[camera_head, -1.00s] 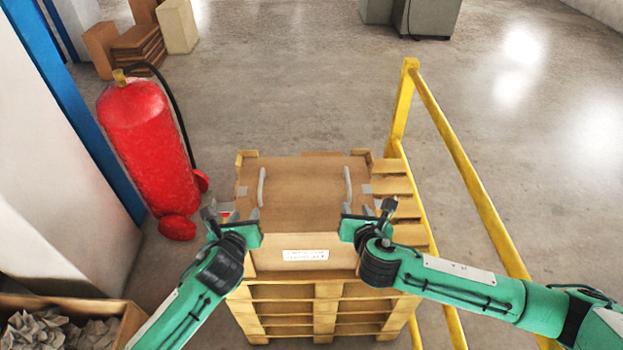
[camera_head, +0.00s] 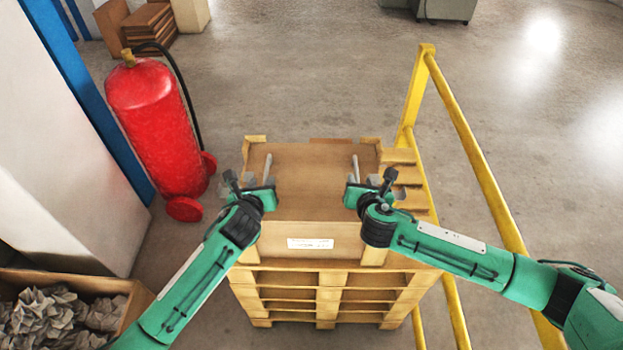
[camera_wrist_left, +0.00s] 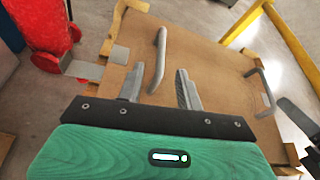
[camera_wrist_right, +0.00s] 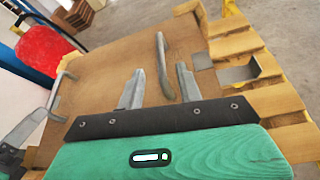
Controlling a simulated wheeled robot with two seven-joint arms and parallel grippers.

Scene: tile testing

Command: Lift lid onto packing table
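The brown lid (camera_head: 312,180) lies flat on top of a box with a white label, on stacked wooden pallets. It has two upright grey handles, a left handle (camera_head: 268,167) and a right handle (camera_head: 355,168). My left gripper (camera_wrist_left: 160,90) is open, its fingers pointing at the near end of the left handle (camera_wrist_left: 158,60), which stands between the finger lines just beyond the tips. My right gripper (camera_wrist_right: 158,82) is open in the same way at the right handle (camera_wrist_right: 164,62). Neither gripper visibly grips a handle. The packing table is not identifiable in view.
Wooden pallets (camera_head: 318,295) carry the box. A red fire extinguisher (camera_head: 152,125) stands to the left. A yellow railing (camera_head: 470,150) runs along the right. A carton of crumpled paper (camera_head: 130,302) sits at the lower left. Open floor lies beyond.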

